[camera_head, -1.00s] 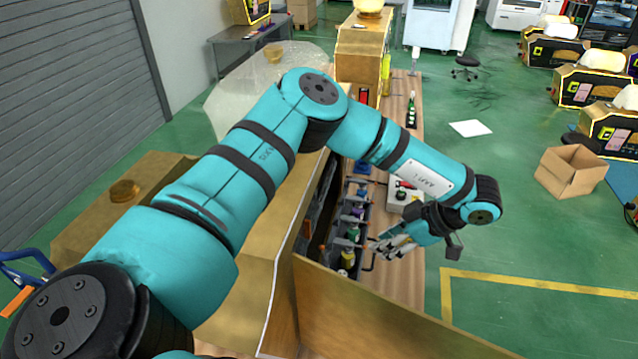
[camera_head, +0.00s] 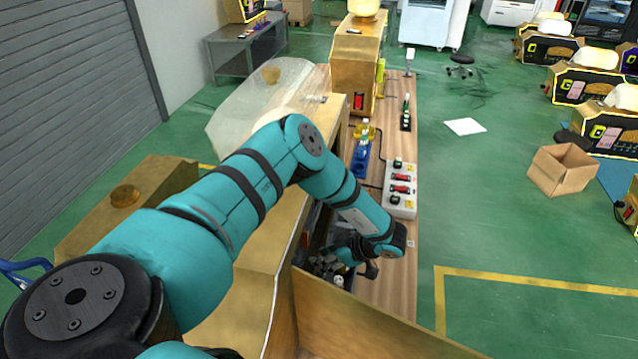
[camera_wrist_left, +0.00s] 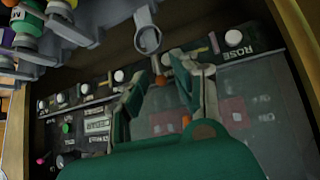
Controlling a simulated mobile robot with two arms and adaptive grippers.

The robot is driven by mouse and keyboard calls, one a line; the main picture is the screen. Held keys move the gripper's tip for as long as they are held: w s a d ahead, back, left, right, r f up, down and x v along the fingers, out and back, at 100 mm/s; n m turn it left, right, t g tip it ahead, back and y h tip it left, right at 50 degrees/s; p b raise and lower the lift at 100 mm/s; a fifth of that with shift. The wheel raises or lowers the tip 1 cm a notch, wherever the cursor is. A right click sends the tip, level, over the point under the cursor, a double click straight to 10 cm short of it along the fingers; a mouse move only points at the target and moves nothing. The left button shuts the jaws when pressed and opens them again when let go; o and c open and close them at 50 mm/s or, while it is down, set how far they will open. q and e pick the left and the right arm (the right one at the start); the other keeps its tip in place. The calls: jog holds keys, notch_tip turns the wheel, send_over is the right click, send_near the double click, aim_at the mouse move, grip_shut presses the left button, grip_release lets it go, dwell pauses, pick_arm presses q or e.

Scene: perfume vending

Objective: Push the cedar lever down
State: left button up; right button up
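In the left wrist view a dark panel (camera_wrist_left: 155,122) carries several white round knobs, one (camera_wrist_left: 234,38) beside the label ROSE (camera_wrist_left: 237,56). Another white knob (camera_wrist_left: 119,75) is to the left of my fingers. In the head view my left gripper (camera_head: 328,263) is low at the machine's open side, partly hidden by my arm. My right gripper is not in view.
A grey rack (camera_wrist_left: 82,38) with a ring-shaped holder (camera_wrist_left: 147,38) and bottles is close to my fingers. In the head view, a control box (camera_head: 400,190) with red switches stands on the wooden table (camera_head: 390,285). Brass-coloured housing (camera_head: 245,320) borders my arm.

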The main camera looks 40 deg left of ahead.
pick_arm(q)
jog(key=shift+x, duration=1.1)
grip_shut()
jog(key=shift+r, duration=0.1)
jog(key=shift+w, duration=0.1)
